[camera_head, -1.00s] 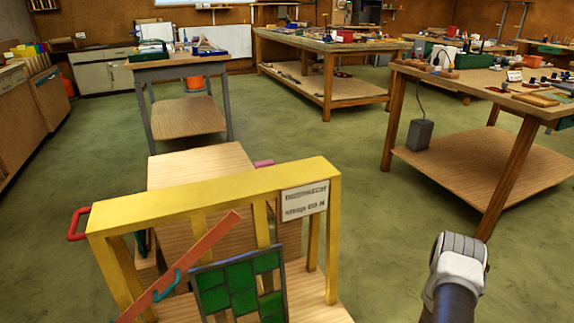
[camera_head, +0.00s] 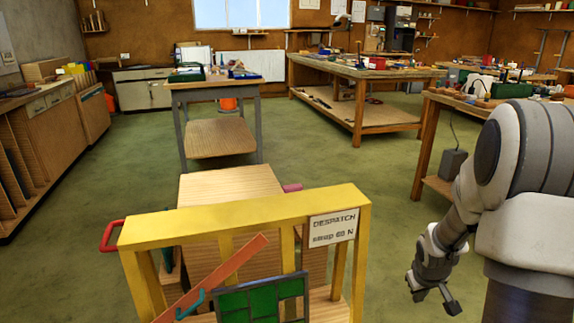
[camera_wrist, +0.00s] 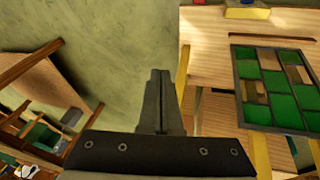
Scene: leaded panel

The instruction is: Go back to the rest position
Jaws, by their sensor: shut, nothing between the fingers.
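My gripper (camera_head: 436,292) hangs at the lower right of the head view, over the floor to the right of the yellow despatch rack (camera_head: 245,213). In the wrist view my gripper (camera_wrist: 160,75) has its fingers together with nothing between them. The leaded panel (camera_head: 262,302), with green panes in dark strips, leans in the rack and is cut off by the lower edge. In the wrist view the panel (camera_wrist: 272,88) shows several green panes and some brownish ones. My gripper is apart from the panel and the rack.
An orange-red bar (camera_head: 215,275) slants across the rack's front. A grey-legged table (camera_head: 215,85) stands behind it. Workbenches (camera_head: 365,75) stand at the back and right. A grey box (camera_head: 453,164) stands on the right bench's lower shelf. Green floor (camera_head: 355,185) lies open between.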

